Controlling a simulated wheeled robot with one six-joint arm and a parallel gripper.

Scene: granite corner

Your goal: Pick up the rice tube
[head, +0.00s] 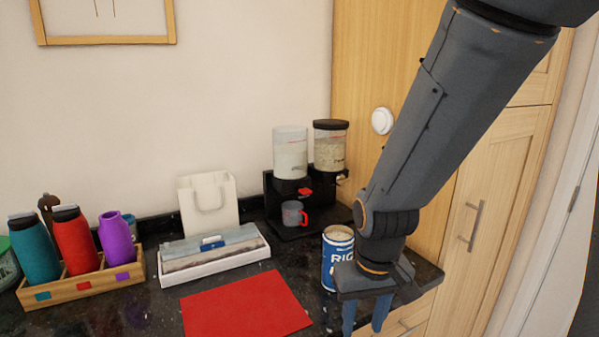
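The rice tube (335,270) is a blue and white can with a pale top. It stands upright on the dark granite counter, right of the red mat, and "RI" shows on its label. My gripper (366,318) points down, to the right of the tube and nearer the camera. Its two blue fingers are apart, with nothing visible between them. The gripper's body covers the lower right part of the tube. I cannot tell whether they touch.
A red mat (245,306) lies at the counter's front. Behind the tube stand a dispenser (291,186) and a grey mug (293,214). A wooden cabinet (482,196) rises at right.

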